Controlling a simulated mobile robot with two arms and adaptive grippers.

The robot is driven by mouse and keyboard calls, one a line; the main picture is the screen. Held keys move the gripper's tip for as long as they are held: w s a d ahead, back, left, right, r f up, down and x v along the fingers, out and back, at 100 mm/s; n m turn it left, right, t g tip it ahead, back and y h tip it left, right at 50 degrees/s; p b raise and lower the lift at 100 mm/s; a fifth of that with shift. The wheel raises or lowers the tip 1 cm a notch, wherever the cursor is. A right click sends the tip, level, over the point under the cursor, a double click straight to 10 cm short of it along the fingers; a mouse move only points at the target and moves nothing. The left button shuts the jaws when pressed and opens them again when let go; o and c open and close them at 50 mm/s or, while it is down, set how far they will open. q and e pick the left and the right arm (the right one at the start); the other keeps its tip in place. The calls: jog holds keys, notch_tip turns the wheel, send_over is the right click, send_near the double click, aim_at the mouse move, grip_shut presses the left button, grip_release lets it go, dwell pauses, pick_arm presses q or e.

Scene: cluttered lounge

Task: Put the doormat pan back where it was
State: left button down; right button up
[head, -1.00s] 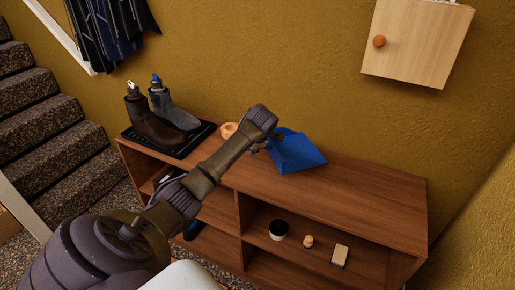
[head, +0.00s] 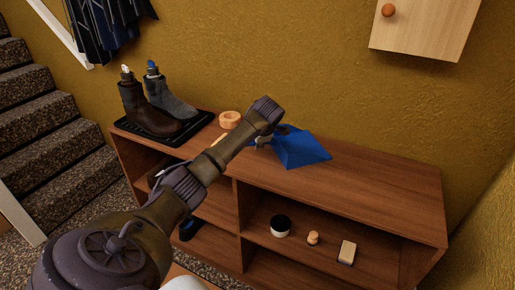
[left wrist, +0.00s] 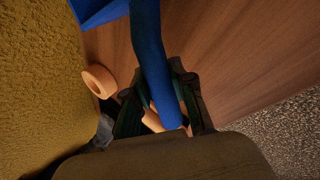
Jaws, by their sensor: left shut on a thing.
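The blue pan (head: 303,149) is at the top of the wooden shelf unit, near the wall. I cannot tell whether its scoop touches the top or hangs just above it. My left gripper (head: 268,141) is at the pan's left end, its fingers partly hidden by my wrist. In the left wrist view, the gripper (left wrist: 160,98) is shut on the pan's long blue handle (left wrist: 150,50). The handle runs between both fingers, and only a corner of the scoop (left wrist: 97,10) shows. My right gripper is not in view.
A pale wooden ring (head: 230,119) lies left of the pan. Boots (head: 143,107) stand on a black tray (head: 195,122) at the unit's left end. The top is clear on the right (head: 385,187). A wall cabinet (head: 425,25) hangs above. Small items, including a cup (head: 281,227), sit below.

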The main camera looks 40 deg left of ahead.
pick_arm(q)
jog(key=shift+s, duration=0.1)
jog(key=c, duration=1)
grip_release()
jog(key=shift+d+r, duration=0.25)
jog(key=shift+r, duration=0.2)
jog(key=v, duration=1.1)
jog(key=shift+s, duration=0.2)
